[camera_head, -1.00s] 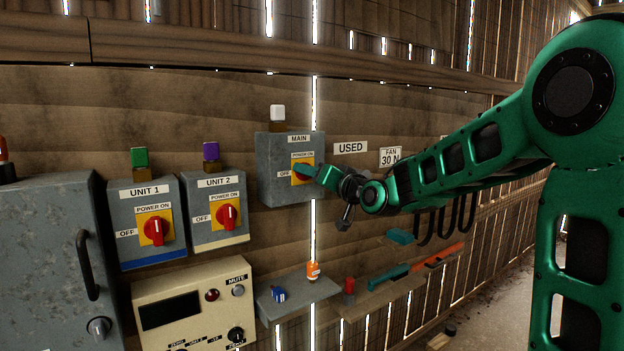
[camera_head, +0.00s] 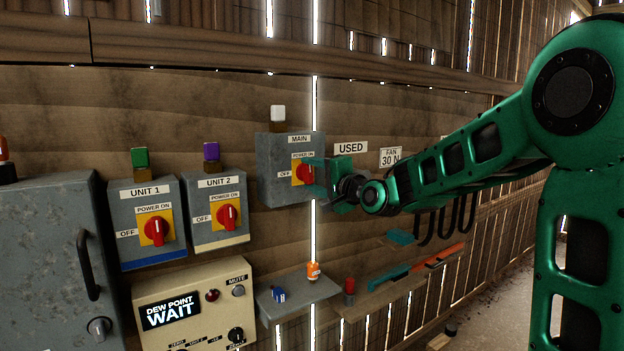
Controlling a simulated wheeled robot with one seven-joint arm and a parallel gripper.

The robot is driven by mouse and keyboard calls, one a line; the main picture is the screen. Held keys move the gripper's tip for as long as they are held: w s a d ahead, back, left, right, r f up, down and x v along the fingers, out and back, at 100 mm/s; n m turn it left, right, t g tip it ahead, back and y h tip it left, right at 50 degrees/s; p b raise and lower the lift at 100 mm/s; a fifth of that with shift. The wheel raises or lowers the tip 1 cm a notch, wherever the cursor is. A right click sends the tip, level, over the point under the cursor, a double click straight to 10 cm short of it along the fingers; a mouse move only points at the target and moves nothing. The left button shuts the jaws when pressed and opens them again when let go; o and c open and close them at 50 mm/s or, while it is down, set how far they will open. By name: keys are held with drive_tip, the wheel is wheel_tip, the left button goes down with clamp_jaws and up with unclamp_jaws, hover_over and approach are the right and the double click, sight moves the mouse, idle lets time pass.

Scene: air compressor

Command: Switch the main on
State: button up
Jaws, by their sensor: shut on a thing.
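The grey MAIN switch box (camera_head: 281,184) is on the plank wall, with a white lamp (camera_head: 278,112) on top. Its red rotary knob (camera_head: 303,175) sits on a yellow plate marked POWER ON and OFF. My gripper (camera_head: 316,177) is at the box's right side, shut on the red knob. The fingers partly cover the knob, so its exact angle is hard to tell. The cream panel (camera_head: 196,307) at the lower left has a lit display reading DEW POINT WAIT (camera_head: 171,311).
UNIT 1 (camera_head: 147,222) and UNIT 2 (camera_head: 215,211) boxes, with red knobs pointing down, hang to the left. A grey cabinet (camera_head: 52,265) stands far left. A small shelf (camera_head: 312,292) below holds blue and orange items. More tools lie on a shelf to the right.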

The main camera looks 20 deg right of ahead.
drive_tip(key=shift+d+f+m, duration=0.1)
drive_tip(key=shift+d+m, duration=0.25)
drive_tip(key=shift+m, duration=0.65)
drive_tip(key=o, duration=1)
drive_tip(key=shift+w+f, duration=0.1)
drive_tip(key=shift+o, duration=0.2)
drive_tip(key=shift+a, duration=0.15)
drive_tip(key=shift+s, duration=0.25)
drive_tip(key=v, duration=1)
drive_tip(key=shift+s+d, duration=0.15)
drive_tip(key=shift+d, duration=0.05)
